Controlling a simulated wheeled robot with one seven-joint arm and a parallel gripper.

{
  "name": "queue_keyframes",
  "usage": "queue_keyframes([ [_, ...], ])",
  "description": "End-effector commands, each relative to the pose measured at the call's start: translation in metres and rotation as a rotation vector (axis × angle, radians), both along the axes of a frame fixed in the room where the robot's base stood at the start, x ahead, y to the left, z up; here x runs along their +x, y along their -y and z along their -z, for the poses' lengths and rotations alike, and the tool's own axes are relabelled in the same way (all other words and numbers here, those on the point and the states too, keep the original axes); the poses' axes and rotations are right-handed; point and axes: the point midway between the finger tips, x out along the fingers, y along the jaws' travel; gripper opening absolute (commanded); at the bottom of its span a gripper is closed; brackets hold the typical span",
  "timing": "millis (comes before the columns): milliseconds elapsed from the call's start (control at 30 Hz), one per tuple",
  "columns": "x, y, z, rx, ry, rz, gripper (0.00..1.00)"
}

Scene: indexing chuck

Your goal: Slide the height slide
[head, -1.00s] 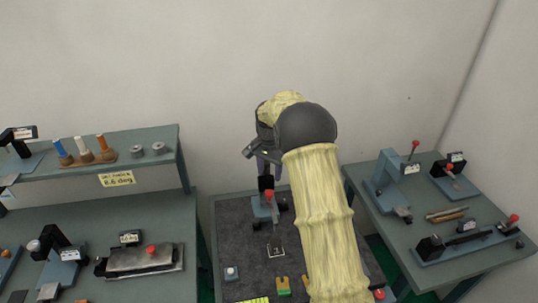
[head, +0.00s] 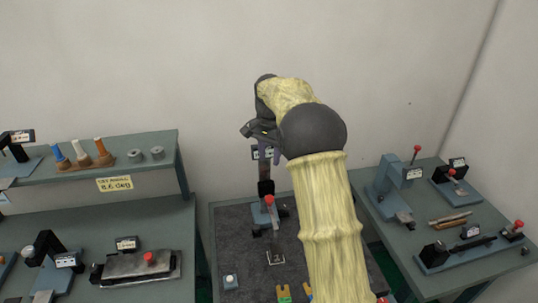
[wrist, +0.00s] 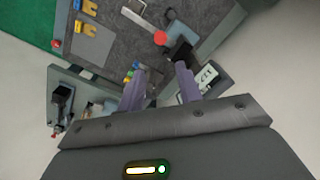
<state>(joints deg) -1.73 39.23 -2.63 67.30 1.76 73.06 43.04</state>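A fixture with a black post (head: 265,187) and a red-knobbed lever (head: 270,200) stands at the back of the dark centre bench; I cannot tell for sure which part is the height slide. In the wrist view the red knob (wrist: 160,38) and black post (wrist: 181,53) lie beyond the fingertips, with a white label plate (wrist: 207,77) at the right finger. My gripper (head: 268,156) is above the post, its purple fingers pointing down. In the wrist view my gripper (wrist: 160,78) has its fingers apart with nothing held. The right finger partly hides the fixture.
The right bench (head: 400,238) carries several fixtures with red knobs. The left bench (head: 170,222) holds a grey block with a red knob (head: 149,258), below a shelf (head: 160,144).

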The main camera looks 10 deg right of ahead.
Motion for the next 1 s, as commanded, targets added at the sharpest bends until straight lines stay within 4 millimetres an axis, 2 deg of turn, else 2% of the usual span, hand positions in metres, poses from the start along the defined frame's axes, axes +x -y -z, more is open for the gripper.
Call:
queue_keyframes([
  [167,-0.025,0.002,0.006,0.001,0.023,-0.081,0.35],
  [367,-0.072,0.003,0.020,-0.007,0.069,-0.227,0.35],
  [567,-0.129,0.004,0.037,-0.022,0.114,-0.379,0.35],
  [1000,-0.273,0.004,0.084,-0.079,0.200,-0.705,0.35],
])
